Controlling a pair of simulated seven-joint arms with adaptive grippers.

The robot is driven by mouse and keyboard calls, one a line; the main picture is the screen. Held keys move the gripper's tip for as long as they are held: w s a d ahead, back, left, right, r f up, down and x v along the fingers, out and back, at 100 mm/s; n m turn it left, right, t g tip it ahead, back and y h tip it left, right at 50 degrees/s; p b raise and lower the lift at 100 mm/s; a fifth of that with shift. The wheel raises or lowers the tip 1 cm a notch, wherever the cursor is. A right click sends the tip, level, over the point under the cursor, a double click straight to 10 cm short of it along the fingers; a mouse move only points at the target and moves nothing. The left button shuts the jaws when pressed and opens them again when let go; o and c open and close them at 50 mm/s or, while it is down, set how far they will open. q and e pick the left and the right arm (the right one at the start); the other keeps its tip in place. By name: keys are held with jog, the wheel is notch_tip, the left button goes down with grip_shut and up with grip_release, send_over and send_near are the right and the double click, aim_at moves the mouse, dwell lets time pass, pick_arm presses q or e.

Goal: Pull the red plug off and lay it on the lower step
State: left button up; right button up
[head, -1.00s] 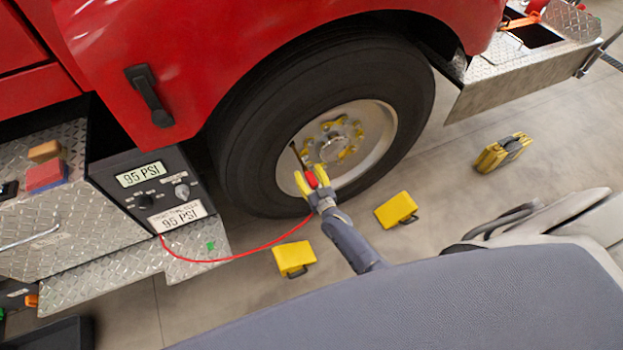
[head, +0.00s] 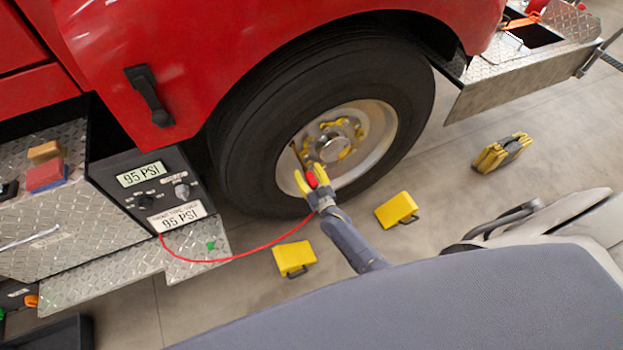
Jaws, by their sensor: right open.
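The red plug (head: 311,180) sits at the end of a thin red hose (head: 240,256), near the lower rim of the wheel (head: 369,165). My right gripper (head: 310,179) has its yellow fingers open on either side of the plug. Whether the fingers touch the plug, and how it joins the valve stem, is too small to tell. The lower step (head: 110,278) is a diamond-plate ledge at the lower left, with a small green mark (head: 211,245) near its right end. My left gripper is not in view.
A pump panel (head: 150,194) reading 95 PSI stands above the lower step, and the hose runs from it. Two yellow blocks (head: 294,258) (head: 397,209) lie on the floor near my right arm. A yellow-and-grey item (head: 502,153) lies farther right. The step's top looks mostly clear.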

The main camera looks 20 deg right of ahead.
aim_at(314, 185)
jog(key=shift+c, duration=0.6)
grip_shut()
jog(key=shift+s+d, duration=0.15)
jog(key=shift+s, duration=2.8)
